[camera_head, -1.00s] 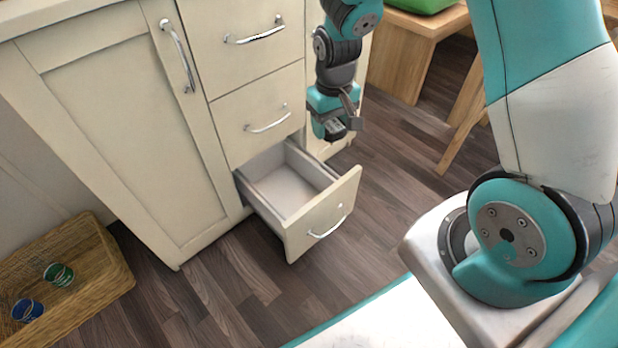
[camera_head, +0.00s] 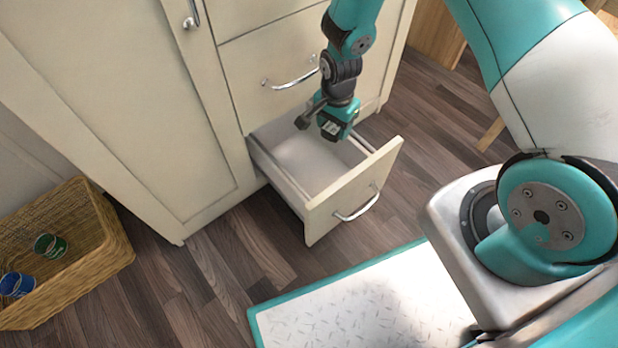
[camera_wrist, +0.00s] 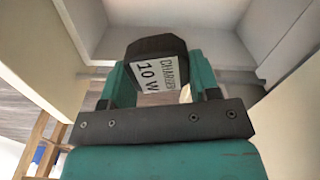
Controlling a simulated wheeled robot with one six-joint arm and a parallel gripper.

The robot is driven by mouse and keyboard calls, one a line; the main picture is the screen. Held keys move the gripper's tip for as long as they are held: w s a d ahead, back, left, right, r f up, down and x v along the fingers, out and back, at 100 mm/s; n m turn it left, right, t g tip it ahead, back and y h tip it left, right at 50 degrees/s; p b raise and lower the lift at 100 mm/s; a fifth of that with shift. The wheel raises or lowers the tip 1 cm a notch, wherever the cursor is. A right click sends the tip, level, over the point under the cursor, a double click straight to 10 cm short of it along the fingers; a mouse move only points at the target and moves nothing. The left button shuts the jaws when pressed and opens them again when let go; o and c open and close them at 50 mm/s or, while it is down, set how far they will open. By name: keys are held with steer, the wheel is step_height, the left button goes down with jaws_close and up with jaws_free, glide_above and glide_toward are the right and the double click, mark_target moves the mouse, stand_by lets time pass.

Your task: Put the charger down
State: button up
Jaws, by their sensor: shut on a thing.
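The charger (camera_wrist: 156,62) is a dark block with a white label reading "CHARGER 10W", seen in the wrist view between the two teal fingers. My gripper (camera_head: 328,128) is shut on it and holds it over the open bottom drawer (camera_head: 385,160). In the wrist view, my gripper (camera_wrist: 158,85) points toward the pale drawer interior. I cannot tell whether the charger touches the drawer floor. In the head view the charger is small and partly hidden by the gripper.
A closed drawer with a metal handle (camera_head: 290,82) is just above the open one. A wicker basket (camera_head: 100,262) with two cans, one green (camera_head: 50,246) and one blue (camera_head: 17,285), stands at the lower left. Wood floor is clear around the drawer.

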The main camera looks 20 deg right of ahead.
step_height(320, 180, down, 5)
steer(key=a+m+b, duration=0.1)
steer(key=m+b, duration=0.1)
steer(key=m, duration=0.1)
steer(key=b, duration=0.3)
glide_above(326, 171)
step_height(326, 171, down, 6)
steer(key=shift+f, duration=0.1)
step_height(326, 171, down, 4)
steer(key=b, duration=0.2)
steer(key=shift+b, duration=0.3)
steer(key=shift+w+r, duration=0.1)
steer(key=shift+r, duration=0.15)
steer(key=shift+f, duration=0.15)
steer(key=o, duration=0.9)
